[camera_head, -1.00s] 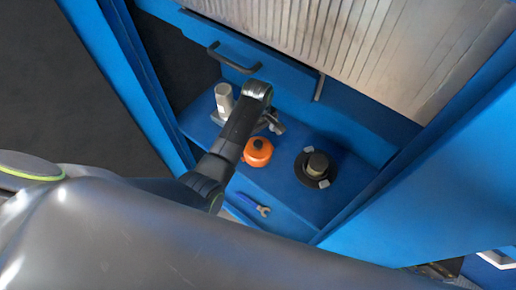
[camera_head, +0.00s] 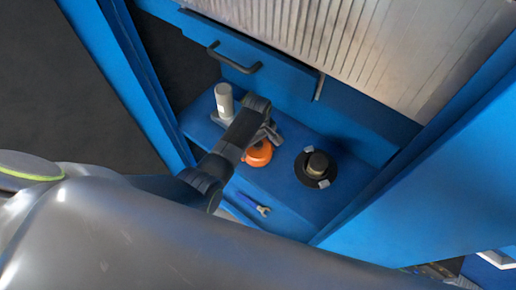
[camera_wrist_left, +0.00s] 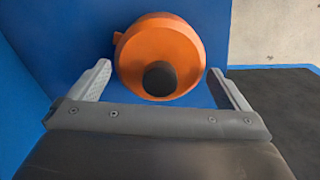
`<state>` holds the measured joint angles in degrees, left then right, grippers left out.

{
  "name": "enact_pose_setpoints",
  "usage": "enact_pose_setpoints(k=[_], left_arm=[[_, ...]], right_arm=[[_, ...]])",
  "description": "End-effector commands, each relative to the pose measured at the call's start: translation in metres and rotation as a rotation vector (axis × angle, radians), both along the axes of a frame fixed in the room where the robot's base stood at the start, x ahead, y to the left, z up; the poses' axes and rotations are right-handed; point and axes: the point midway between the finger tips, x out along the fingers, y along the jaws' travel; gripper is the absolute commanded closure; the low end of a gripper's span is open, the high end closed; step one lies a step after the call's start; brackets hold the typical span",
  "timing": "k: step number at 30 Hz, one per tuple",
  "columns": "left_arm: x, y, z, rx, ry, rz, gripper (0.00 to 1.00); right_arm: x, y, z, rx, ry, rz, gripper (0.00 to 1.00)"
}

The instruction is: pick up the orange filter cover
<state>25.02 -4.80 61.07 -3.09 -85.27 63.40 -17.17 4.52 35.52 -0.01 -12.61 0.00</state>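The orange filter cover (camera_head: 259,155) sits on the blue shelf, partly hidden by my left arm in the head view. In the left wrist view it is a round orange body (camera_wrist_left: 160,52) with a black knob (camera_wrist_left: 160,78) facing the camera. My left gripper (camera_head: 272,131) is above and beside the cover in the head view. In the left wrist view its two fingers (camera_wrist_left: 158,85) are spread wide, one on each side of the cover's near part, with gaps between fingers and cover. My right gripper is not in view.
A pale grey cylinder (camera_head: 224,102) stands at the left. A blue wrench (camera_head: 255,204) lies near the front. Blue walls enclose both sides; a drawer handle (camera_head: 233,62) is behind.

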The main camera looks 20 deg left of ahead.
Motion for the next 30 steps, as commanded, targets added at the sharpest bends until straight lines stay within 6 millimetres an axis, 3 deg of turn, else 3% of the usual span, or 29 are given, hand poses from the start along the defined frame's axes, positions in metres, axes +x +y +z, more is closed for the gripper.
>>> enact_pose_setpoints(k=[1, 7, 17, 30], left_arm=[[0.000, 0.000, 0.000, 0.000, 0.000, 0.000, 0.09], [0.000, 0.000, 0.000, 0.000, 0.000, 0.000, 0.34], [0.000, 0.000, 0.007, 0.000, -0.001, 0.000, 0.34], [0.001, 0.000, 0.079, 0.000, -0.004, -0.001, 0.34]], right_arm=[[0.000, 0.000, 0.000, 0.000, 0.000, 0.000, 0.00], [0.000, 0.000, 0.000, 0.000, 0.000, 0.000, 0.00], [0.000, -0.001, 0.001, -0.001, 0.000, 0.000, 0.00], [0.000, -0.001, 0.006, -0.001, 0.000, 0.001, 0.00]])
